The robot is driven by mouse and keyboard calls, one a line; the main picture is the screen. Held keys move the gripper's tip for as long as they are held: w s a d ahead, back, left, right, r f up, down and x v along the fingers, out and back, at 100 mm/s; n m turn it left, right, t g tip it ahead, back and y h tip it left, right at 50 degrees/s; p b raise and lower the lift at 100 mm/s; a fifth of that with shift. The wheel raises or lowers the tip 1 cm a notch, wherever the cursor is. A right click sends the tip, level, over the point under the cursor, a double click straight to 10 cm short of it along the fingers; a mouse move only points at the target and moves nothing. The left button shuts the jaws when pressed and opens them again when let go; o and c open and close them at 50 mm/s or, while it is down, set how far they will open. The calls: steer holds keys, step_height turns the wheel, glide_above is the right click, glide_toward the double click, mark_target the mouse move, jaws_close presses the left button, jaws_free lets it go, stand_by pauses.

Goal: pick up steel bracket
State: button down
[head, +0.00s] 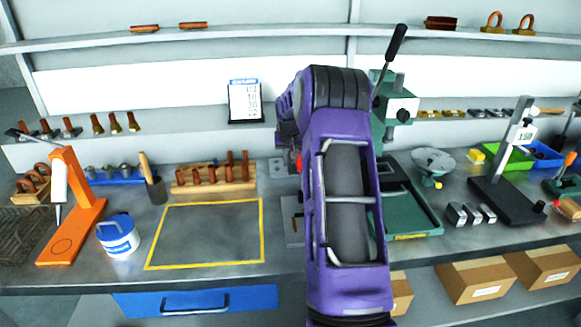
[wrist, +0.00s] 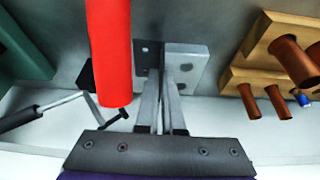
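The steel bracket (wrist: 187,60) is a grey angled piece with small dark holes, directly beyond my fingertips in the wrist view. A grey edge of what seems to be it shows just left of my arm in the head view (head: 277,167). My gripper (wrist: 164,78) has its two fingers close together, with the bracket's thin upright flange appearing between them. The fingertips hide part of the bracket. I cannot tell whether it is clear of the bench. In the head view my arm hides the gripper.
A wooden rack (head: 213,188) with brown rolls stands close to the left. A green machine (head: 396,105) with a lever and a green tray (head: 411,217) are to the right. A red cylinder (wrist: 108,50) is very near my fingers. The yellow-outlined area (head: 207,235) is empty.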

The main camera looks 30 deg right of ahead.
steer(key=shift+r, duration=0.1)
steer(key=shift+s+a+r, duration=0.1)
steer(key=shift+s+r, duration=0.05)
steer(key=shift+r, duration=0.3)
step_height(320, 180, up, 11)
steer(key=s+a+b, duration=0.1)
steer(key=s+a, duration=0.3)
steer(key=s, duration=0.5)
steer(key=s+a+b, duration=0.1)
steer(key=s+a, duration=0.3)
steer(key=s, duration=0.4)
steer(key=shift+s+a+f, duration=0.25)
steer(key=shift+s+f, duration=0.05)
steer(key=shift+s, duration=0.05)
steer(key=shift+a, duration=0.1)
